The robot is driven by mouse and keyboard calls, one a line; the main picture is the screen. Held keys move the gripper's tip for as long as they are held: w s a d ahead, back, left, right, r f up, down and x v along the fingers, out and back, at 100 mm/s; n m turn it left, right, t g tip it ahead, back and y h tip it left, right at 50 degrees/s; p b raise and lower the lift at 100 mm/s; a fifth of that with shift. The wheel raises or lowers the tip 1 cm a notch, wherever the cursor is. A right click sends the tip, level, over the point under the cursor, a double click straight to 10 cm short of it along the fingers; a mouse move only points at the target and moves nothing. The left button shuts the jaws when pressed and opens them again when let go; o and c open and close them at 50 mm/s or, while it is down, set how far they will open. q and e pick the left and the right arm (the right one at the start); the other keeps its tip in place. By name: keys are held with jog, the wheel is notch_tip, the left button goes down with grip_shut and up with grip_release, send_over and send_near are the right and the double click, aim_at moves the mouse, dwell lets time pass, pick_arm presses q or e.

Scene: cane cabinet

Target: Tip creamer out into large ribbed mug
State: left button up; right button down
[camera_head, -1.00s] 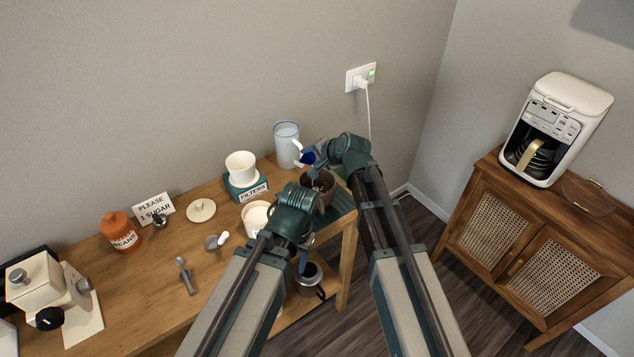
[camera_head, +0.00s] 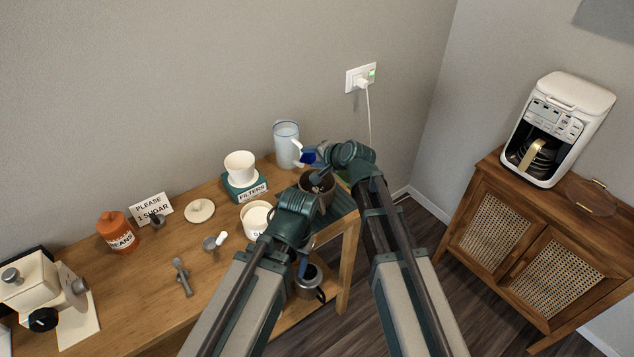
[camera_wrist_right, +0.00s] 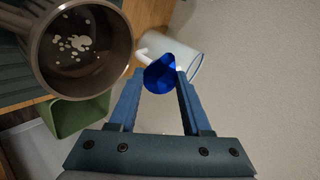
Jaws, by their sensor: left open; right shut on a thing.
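My right gripper (camera_head: 322,156) is shut on a small blue creamer (camera_head: 308,157). In the right wrist view the creamer (camera_wrist_right: 160,74) sits between the two fingertips; how far it is tilted is hard to tell. The large brown mug (camera_head: 326,204) stands at the table's right end, just below the creamer in the head view. In the right wrist view the mug (camera_wrist_right: 124,62) is beside the creamer on the left, with dark contents and several pale patches inside. Its ribbing is not clear. My left gripper (camera_head: 303,266) is open, points down near the table's front edge, and is partly hidden by its wrist.
A white dripper (camera_head: 240,166) on a filters box (camera_head: 246,191) and a white tub (camera_head: 256,219) stand left of the mug. A metal pot (camera_head: 308,287) is on the lower shelf.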

jog(key=shift+s+d+t+y+b, duration=0.15)
jog(key=shift+t+y+b, duration=0.6)
jog(key=shift+b, duration=0.8)
jog(key=shift+s+d+f+t+y+b, duration=0.15)
jog(key=shift+f+t+b, duration=0.3)
jog(key=shift+b, duration=0.7)
jog(key=shift+a+f+t+y+b, duration=0.1)
jog(key=shift+f+t+b, duration=0.3)
jog(key=shift+b, duration=0.75)
jog(key=shift+s+d, duration=0.1)
jog(key=shift+s+d+t+y+b, duration=0.35)
jog(key=shift+s+t+b, duration=0.25)
jog(key=shift+b, duration=0.85)
